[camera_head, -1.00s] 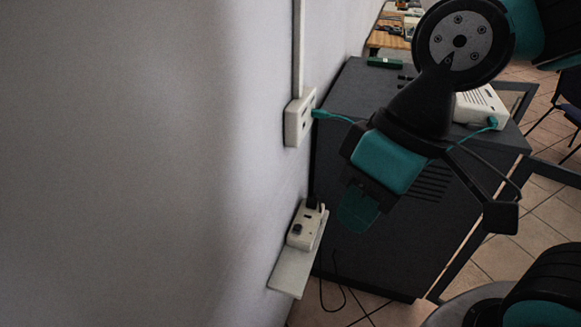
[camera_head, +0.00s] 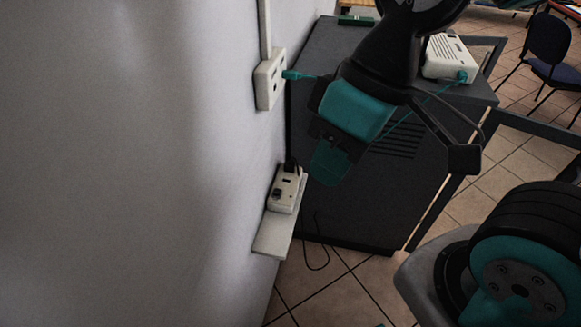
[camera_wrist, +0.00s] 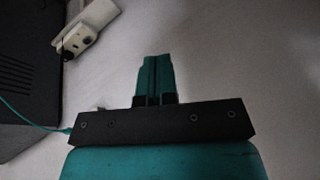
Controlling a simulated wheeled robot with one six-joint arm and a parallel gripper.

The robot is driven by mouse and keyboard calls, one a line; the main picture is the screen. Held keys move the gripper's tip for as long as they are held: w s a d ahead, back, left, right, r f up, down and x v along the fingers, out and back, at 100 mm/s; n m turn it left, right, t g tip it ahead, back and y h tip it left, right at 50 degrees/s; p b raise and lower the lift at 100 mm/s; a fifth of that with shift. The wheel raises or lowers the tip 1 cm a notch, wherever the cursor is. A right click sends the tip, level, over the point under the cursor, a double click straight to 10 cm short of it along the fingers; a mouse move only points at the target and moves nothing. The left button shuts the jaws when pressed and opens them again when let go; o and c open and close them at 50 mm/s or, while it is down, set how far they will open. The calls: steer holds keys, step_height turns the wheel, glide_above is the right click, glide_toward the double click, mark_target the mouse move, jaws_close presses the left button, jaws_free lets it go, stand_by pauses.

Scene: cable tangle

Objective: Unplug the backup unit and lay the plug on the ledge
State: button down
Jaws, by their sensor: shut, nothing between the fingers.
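My gripper (camera_head: 328,165) hangs in front of the dark cabinet, its teal fingers together and empty. In the wrist view the shut fingers (camera_wrist: 155,78) point toward the bare wall. A white power strip (camera_head: 287,188) rests on the white ledge (camera_head: 271,240), left of and below my fingers; it also shows in the wrist view (camera_wrist: 75,40). A black plug (camera_head: 291,167) sits at its upper end. A teal plug (camera_head: 292,75) is in the white wall outlet (camera_head: 270,80). Its teal cable passes behind my arm toward a white box (camera_head: 448,58). I cannot tell which device is the backup unit.
The dark cabinet (camera_head: 350,215) stands close to the wall, carrying the white box. A thin black cable (camera_head: 318,265) loops down near the floor. The lower part of the ledge is bare. A blue chair (camera_head: 551,45) stands at far right.

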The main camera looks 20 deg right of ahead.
steer(key=c, duration=1.4)
jaws_free()
steer(key=shift+w+f, duration=0.15)
steer(key=shift+w, duration=0.2)
steer(key=o, duration=0.6)
steer(key=w+f+b, duration=0.2)
steer(key=w, duration=0.4)
steer(key=shift+w+d+f+n, duration=0.2)
steer(key=shift+d+n, duration=0.05)
steer(key=shift+n, duration=0.05)
steer(key=n+t+b, duration=0.3)
steer(key=b, duration=0.4)
glide_above(294, 164)
steer(key=s+d, duration=0.4)
steer(key=d, duration=0.1)
step_height(294, 164, down, 22)
steer(key=x, duration=1.1)
steer(key=d+x, duration=0.1)
steer(key=x, duration=0.4)
steer(key=shift+a+f, duration=0.15)
steer(key=shift+f, duration=0.35)
